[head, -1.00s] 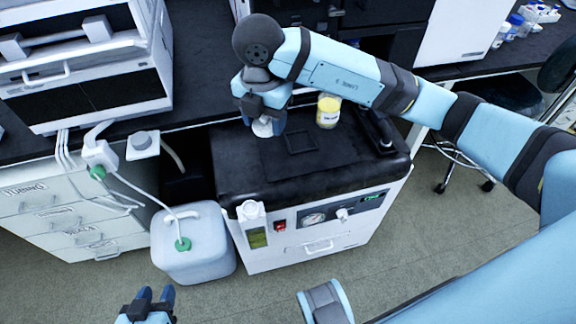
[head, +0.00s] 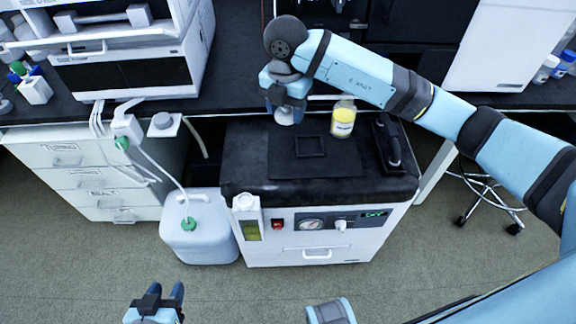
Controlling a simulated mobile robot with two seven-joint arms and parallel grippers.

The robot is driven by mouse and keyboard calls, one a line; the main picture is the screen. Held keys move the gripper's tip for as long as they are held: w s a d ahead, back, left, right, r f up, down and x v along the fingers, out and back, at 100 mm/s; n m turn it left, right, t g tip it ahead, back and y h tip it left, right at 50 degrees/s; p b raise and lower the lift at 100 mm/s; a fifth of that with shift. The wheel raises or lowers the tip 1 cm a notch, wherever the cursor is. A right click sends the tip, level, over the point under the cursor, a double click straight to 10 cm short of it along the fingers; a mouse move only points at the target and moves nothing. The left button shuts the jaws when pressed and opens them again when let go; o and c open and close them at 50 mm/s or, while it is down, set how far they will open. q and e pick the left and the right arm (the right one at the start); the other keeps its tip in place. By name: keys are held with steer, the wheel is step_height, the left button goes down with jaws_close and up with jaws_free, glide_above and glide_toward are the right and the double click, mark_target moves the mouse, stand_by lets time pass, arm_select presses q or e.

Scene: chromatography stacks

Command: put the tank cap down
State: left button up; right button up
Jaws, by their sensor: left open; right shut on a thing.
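My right gripper (head: 285,104) is shut on the tank cap (head: 285,117), a small pale piece showing below the fingers. It is at the back left of the black top (head: 240,165) of a white unit; I cannot tell whether the cap touches that surface. To its right stands an upright clear jar with yellow contents (head: 343,121), perhaps the tank. My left gripper (head: 160,292) is open and empty at the bottom of the picture, low in front of the unit.
A dark mat with a square frame (head: 310,146) lies beside the jar. A black device (head: 388,143) stands at the right of the top. A white canister with tubing (head: 199,237) is on the floor at left. A bench with instruments (head: 128,60) is behind.

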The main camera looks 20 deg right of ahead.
steer(key=b, duration=0.2)
glide_above(286, 168)
step_height(286, 168, down, 14)
steer(key=shift+f, duration=0.25)
arm_select(q)
steer(key=shift+w+d+b, duration=0.2)
steer(key=shift+b, duration=0.1)
arm_select(e)
steer(key=shift+f, duration=2.15)
steer(key=shift+s+f, duration=0.1)
steer(key=shift+f, duration=0.1)
steer(key=o, duration=0.9)
arm_select(q)
steer(key=shift+t, duration=0.3)
